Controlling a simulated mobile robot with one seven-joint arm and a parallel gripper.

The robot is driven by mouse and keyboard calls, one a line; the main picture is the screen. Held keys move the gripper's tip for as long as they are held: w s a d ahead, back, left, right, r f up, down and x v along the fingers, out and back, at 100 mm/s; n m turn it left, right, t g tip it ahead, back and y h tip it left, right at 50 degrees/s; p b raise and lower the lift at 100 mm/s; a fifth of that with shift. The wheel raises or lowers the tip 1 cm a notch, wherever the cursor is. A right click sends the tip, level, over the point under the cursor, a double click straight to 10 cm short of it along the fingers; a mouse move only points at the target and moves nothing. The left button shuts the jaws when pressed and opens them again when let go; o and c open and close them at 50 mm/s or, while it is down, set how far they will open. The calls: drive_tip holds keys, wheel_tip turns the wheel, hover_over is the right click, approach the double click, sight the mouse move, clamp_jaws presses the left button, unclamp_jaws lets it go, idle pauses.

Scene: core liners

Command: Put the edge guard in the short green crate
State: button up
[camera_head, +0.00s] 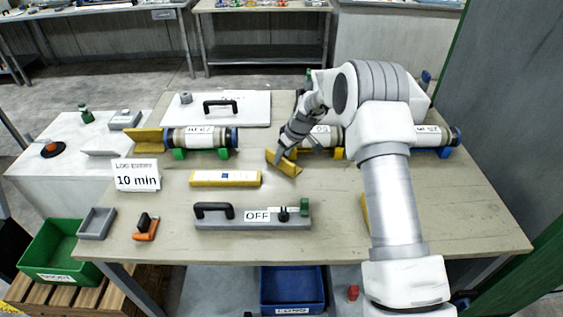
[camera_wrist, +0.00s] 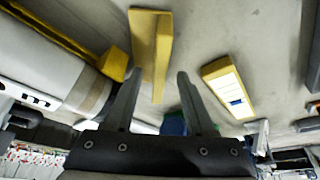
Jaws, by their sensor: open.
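A yellow L-shaped edge guard (camera_head: 284,163) lies on the table near its middle, just in front of a core tube. My gripper (camera_head: 281,154) is right at it, reaching down from the upper right. In the wrist view the edge guard (camera_wrist: 151,45) shows beyond and between the open fingertips of my gripper (camera_wrist: 157,80). Nothing is held, and I cannot tell whether a finger touches the guard. The green crate (camera_head: 28,275) stands low at the left on a wooden pallet, with a label on its front too blurred to read surely.
A similar yellow angle piece (camera_head: 148,141) stands at the left core tube (camera_head: 197,138). A yellow bar with a label (camera_head: 225,179) and a grey "OFF" fixture (camera_head: 252,217) lie in front. A grey tray (camera_head: 96,223) sits near the table's left edge. A blue crate (camera_head: 292,289) is below.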

sight(281, 167)
drive_tip(key=shift+x, duration=1.55)
clamp_jaws()
